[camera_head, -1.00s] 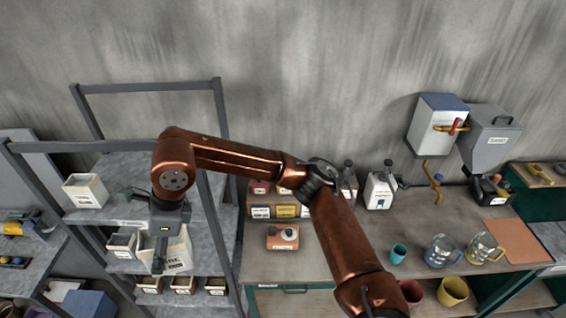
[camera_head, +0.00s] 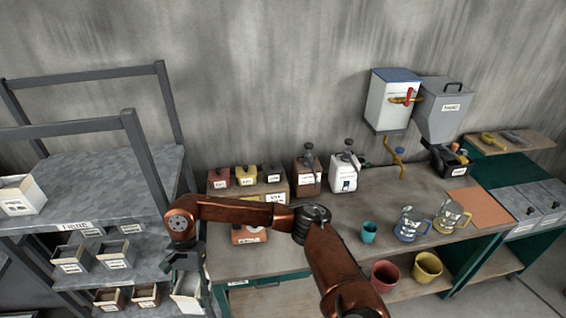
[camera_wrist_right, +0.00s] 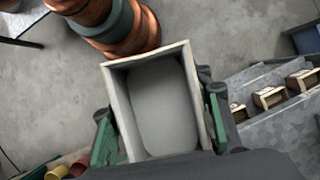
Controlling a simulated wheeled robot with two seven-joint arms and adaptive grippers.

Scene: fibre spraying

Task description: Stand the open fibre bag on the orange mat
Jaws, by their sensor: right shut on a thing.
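The open fibre bag (camera_head: 186,296) is a pale, box-shaped bag with an open top, held low beside the grey shelf rack in the head view. In the right wrist view, its cream rim (camera_wrist_right: 150,56) frames a smooth grey inside. My right gripper (camera_head: 187,267) is shut on the bag; its green fingers (camera_wrist_right: 160,128) lie on either side of it. The orange mat (camera_head: 478,208) lies flat on the right end of the workbench, far to the right of the bag. My left gripper is not in view.
The grey shelf rack (camera_head: 110,193) with small bins stands left of the workbench (camera_head: 330,232). A teal cup (camera_head: 369,232), a blue-handled jug (camera_head: 411,224) and a yellow-handled jug (camera_head: 452,217) stand left of the mat. A grey hopper (camera_head: 443,112) hangs above. The mat looks bare.

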